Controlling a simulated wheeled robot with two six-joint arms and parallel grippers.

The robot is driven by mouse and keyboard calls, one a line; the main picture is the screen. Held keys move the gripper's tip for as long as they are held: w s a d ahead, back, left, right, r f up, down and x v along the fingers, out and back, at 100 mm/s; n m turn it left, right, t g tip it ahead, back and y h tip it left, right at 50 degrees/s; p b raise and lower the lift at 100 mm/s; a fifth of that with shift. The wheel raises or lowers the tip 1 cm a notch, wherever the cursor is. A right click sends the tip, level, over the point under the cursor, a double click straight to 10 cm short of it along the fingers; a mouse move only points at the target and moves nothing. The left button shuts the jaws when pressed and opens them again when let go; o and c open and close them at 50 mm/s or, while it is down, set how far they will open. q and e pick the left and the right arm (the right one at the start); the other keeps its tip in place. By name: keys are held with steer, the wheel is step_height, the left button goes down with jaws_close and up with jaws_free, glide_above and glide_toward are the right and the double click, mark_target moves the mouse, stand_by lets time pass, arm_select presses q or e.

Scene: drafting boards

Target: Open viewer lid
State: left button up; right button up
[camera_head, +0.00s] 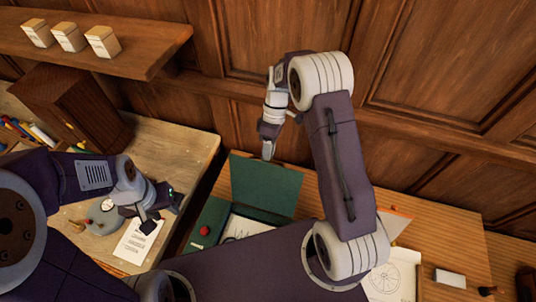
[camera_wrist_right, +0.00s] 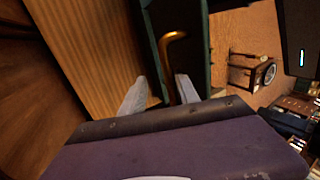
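The viewer is a green box (camera_head: 207,222) with a red knob (camera_head: 204,231) at its left side. Its green lid (camera_head: 265,186) stands raised at the back, and a sheet with a drawing (camera_head: 245,228) shows inside. My right gripper (camera_head: 268,150) is at the lid's upper edge. In the right wrist view, my right gripper (camera_wrist_right: 160,98) has its two pale fingers apart, with the lid's green edge (camera_wrist_right: 147,50) and a brass hooked handle (camera_wrist_right: 172,42) just beyond them. I cannot tell whether they touch. My left gripper (camera_head: 160,212) looks open and empty, above the left table.
A printed card (camera_head: 138,241) and a round grey object (camera_head: 104,216) lie on the left table. A wooden block (camera_head: 72,105) and pens (camera_head: 30,130) are behind. A shelf (camera_head: 130,55) holds small boxes. Papers (camera_head: 386,275) lie at right. A panelled wall closes the back.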

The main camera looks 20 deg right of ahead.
steer(key=b+v, duration=0.2)
steer(key=v, duration=0.7)
steer(key=shift+r, duration=0.1)
